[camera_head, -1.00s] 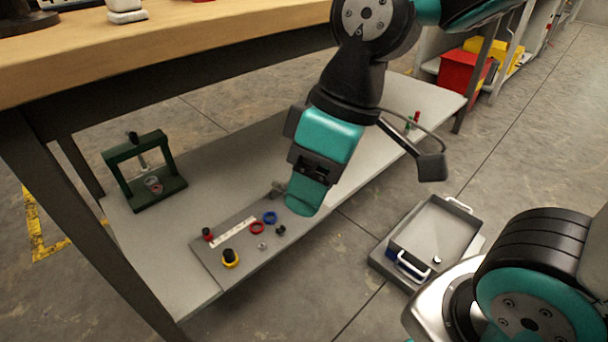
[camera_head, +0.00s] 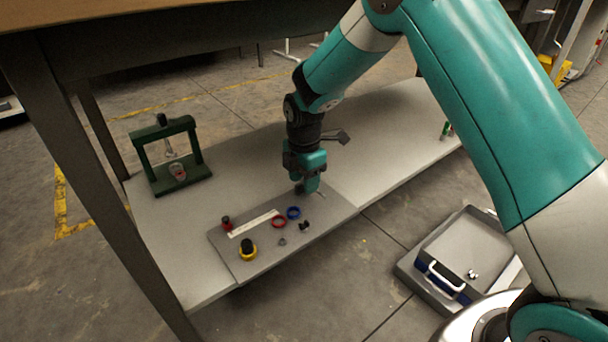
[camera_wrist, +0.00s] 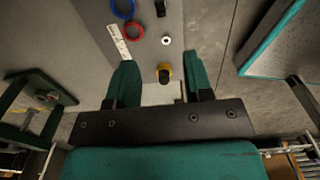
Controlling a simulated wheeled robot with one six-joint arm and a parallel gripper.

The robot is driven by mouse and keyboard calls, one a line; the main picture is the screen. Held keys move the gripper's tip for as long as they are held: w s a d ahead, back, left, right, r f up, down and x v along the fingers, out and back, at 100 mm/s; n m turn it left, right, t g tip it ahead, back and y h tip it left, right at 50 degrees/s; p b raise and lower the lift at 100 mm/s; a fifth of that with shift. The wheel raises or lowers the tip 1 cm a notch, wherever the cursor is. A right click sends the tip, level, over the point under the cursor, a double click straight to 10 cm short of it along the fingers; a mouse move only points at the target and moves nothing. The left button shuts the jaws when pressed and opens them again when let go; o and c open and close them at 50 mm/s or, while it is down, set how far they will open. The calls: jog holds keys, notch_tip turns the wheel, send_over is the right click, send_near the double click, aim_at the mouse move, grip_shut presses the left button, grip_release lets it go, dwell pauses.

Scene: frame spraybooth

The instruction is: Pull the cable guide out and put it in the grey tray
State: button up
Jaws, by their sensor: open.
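A grey panel (camera_head: 262,262) lies on the low shelf and carries several small fittings. I cannot tell for sure which one is the cable guide. A small pale ring (camera_head: 282,241) and a black piece (camera_head: 304,226) sit near its front edge; the ring (camera_wrist: 166,41) and black piece (camera_wrist: 160,8) also show in the wrist view. My gripper (camera_head: 310,188) is over the panel's right end, pointing down. In the wrist view its fingers (camera_wrist: 162,82) are apart with nothing held. A grey tray (camera_head: 412,262) with white handles sits low at the right, holding a small dark-and-white thing.
Red ring (camera_head: 279,222), blue ring (camera_head: 293,212), white strip (camera_head: 252,224), red knob (camera_head: 227,224) and yellow-collared black knob (camera_head: 248,248) crowd the panel. A green press frame (camera_head: 168,158) stands left. A tabletop (camera_head: 150,25) overhangs; the shelf's right half is mostly clear.

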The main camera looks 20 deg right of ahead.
aim_at(304, 223)
notch_tip(304, 223, down, 15)
jog(key=b, duration=0.7)
jog(key=shift+r, duration=0.1)
jog(key=shift+c, duration=0.2)
grip_shut()
jog(key=shift+r+p, duration=0.5)
jog(key=shift+r, duration=0.05)
jog(key=shift+r+p, duration=1.8)
jog(key=shift+p, duration=0.2)
